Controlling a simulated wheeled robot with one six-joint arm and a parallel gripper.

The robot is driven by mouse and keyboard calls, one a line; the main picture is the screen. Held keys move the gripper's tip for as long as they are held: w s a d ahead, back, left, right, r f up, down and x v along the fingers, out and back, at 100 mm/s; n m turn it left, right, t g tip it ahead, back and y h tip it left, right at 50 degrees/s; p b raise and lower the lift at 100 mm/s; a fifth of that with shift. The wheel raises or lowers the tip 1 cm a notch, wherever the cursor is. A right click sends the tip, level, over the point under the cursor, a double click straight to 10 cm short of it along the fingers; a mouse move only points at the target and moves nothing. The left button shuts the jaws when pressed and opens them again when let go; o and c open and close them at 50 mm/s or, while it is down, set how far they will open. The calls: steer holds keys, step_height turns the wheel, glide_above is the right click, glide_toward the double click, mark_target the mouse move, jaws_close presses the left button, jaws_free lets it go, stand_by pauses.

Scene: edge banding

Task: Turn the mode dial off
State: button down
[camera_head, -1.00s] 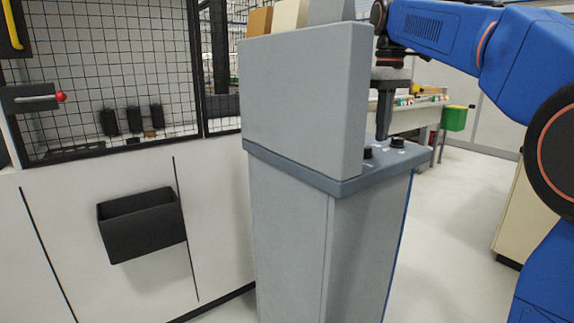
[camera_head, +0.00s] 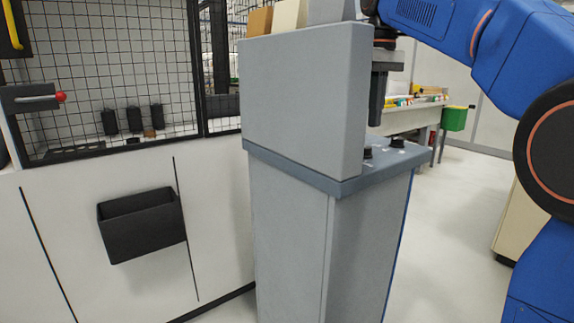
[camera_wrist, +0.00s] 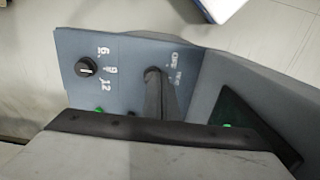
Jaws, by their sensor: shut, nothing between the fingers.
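The control panel top (camera_head: 385,165) carries two black knobs. One knob with text labels beside it, apparently the mode dial (camera_head: 368,152), is at the left, partly hidden by the grey cabinet. The other knob (camera_head: 398,143) is further right; in the wrist view it is a black dial (camera_wrist: 87,67) marked 6, 9 and 12. My gripper (camera_head: 376,122) is shut and empty, pointing down above the panel near the left knob. In the wrist view my gripper (camera_wrist: 153,75) points at the text labels (camera_wrist: 178,68) and hides most of that knob. The knob's setting cannot be read.
The tall grey cabinet box (camera_head: 300,95) rises left of the knobs, close to my gripper. In the wrist view, a small green button (camera_wrist: 100,110) and a dark screen (camera_wrist: 240,120) show. A black bin (camera_head: 140,225) hangs on the white wall.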

steer(key=shift+f, duration=3.45)
steer(key=shift+w+d, duration=0.8)
steer(key=shift+d, duration=0.2)
steer(key=shift+s+d, duration=0.2)
steer(key=shift+d, duration=0.1)
step_height(320, 180, up, 6)
steer(key=shift+s+a+f, duration=0.2)
steer(key=shift+a+f, duration=0.15)
steer(key=shift+f, duration=0.6)
steer(key=shift+s+a+f, duration=0.2)
steer(key=shift+a+f, duration=0.2)
steer(key=shift+f, duration=0.55)
steer(key=shift+s+a+f, duration=0.2)
steer(key=shift+a+f, duration=0.15)
steer(key=shift+f, duration=0.75)
